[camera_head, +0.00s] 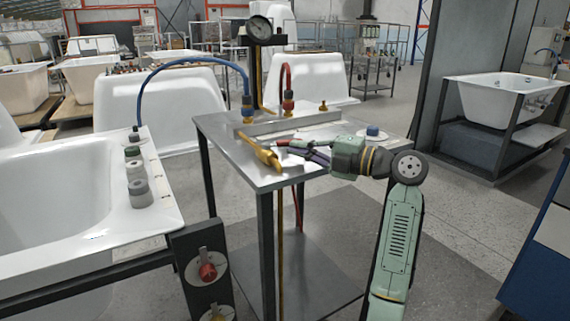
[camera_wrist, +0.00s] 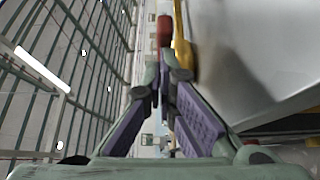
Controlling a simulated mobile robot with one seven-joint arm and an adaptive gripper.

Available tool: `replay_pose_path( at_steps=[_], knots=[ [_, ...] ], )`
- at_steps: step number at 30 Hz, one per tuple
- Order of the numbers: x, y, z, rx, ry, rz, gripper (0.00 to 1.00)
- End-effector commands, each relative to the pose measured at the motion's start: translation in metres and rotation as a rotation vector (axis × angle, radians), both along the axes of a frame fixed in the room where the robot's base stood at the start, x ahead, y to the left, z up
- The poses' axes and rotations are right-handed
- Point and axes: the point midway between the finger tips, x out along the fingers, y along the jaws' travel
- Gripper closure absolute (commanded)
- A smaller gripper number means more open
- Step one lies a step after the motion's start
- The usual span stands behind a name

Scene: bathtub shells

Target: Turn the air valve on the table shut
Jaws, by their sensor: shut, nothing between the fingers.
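The brass air valve (camera_head: 262,154) lies along the left part of the grey metal table (camera_head: 235,143). A red handle-like piece (camera_head: 298,144) shows beside it, close to my fingertips. In the wrist view the red piece (camera_wrist: 164,31) is just beyond the fingertips, with the yellow brass body (camera_wrist: 183,52) to its right. My gripper (camera_head: 290,150) reaches in from the right, low over the table, with its purple fingers together and empty. It also shows in the wrist view (camera_wrist: 165,60). I cannot tell whether the fingertips touch the red piece.
A pressure gauge (camera_head: 259,28) stands at the table's back. A blue hose (camera_head: 180,61) and a red hose (camera_head: 284,75) rise from fittings there. A blue-capped fitting (camera_head: 373,131) is at the right. A white tub (camera_head: 60,215) with several grey-green cylinders on its rim stands at left.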

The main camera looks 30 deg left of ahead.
Motion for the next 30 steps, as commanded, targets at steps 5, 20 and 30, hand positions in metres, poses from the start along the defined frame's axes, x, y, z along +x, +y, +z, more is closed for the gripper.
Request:
replay_pose_path(
  at_steps=[5, 20, 30],
  knots=[
    [0.012, -0.005, -0.003, 0.000, -0.001, -0.016, 1.00],
    [0.021, -0.002, 0.000, -0.001, 0.000, -0.019, 1.00],
    [0.021, -0.002, 0.000, -0.001, 0.000, -0.019, 1.00]
  ],
)
